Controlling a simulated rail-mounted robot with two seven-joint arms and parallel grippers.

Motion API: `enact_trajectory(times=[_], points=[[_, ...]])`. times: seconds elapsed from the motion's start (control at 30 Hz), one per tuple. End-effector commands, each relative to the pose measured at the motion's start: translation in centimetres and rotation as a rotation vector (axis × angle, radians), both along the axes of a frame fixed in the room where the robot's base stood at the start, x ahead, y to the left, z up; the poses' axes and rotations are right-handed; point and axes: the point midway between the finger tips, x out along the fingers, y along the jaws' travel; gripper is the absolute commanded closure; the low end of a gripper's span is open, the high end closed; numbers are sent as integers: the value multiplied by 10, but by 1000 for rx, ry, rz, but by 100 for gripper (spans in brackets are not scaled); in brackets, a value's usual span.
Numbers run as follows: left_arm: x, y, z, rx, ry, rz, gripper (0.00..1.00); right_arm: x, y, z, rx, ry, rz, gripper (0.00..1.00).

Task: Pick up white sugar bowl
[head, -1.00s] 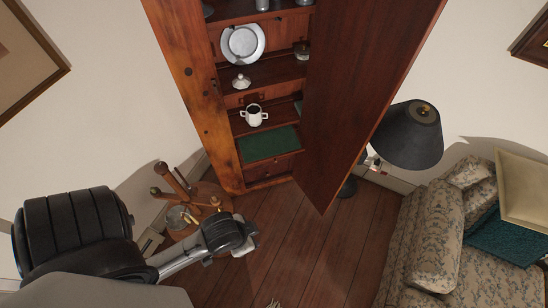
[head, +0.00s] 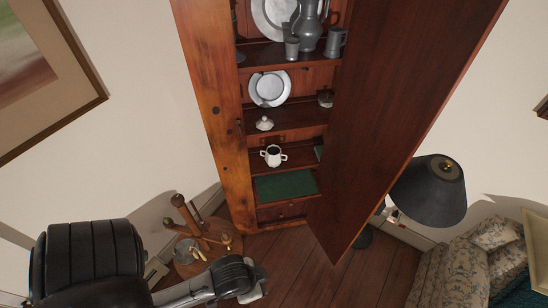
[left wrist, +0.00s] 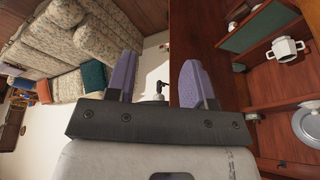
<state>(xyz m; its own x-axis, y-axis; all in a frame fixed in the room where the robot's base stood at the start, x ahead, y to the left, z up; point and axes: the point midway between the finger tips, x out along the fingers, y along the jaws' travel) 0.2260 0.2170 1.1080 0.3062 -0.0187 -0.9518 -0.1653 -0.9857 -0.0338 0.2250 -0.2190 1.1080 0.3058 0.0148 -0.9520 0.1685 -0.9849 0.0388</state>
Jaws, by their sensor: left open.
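The white sugar bowl (head: 273,156) has two handles and stands upright, open at the top, on a lower cupboard shelf (head: 301,158). Its inside looks dark. In the left wrist view the bowl (left wrist: 286,49) appears sideways near the right edge. A small white lid-like piece (head: 264,124) sits on the shelf above. My left gripper (left wrist: 159,62) is open, with two purple fingers apart and nothing seen held between them. The bowl is off to the right of the fingers, not between them. The fingers cannot be made out in the head view. My right gripper is not in view.
The open wooden cupboard door (head: 400,85) hangs to the right of the shelves. Plates (head: 269,89) and a pewter jug (head: 309,30) stand on upper shelves. A small wooden table (head: 205,255) is at lower left, a dark lamp (head: 428,190) and floral sofa (head: 465,270) at right.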

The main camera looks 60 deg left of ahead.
Motion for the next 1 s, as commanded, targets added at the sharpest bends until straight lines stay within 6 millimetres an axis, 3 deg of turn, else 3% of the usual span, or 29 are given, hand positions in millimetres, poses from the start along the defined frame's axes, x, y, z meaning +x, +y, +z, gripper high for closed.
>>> enact_trajectory(times=[0.33,0.87,1.0], points=[[0,0,0,0,0,0,51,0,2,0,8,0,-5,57],[0,0,0,0,0,0,0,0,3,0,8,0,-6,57],[0,0,0,0,0,0,0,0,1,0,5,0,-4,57]])
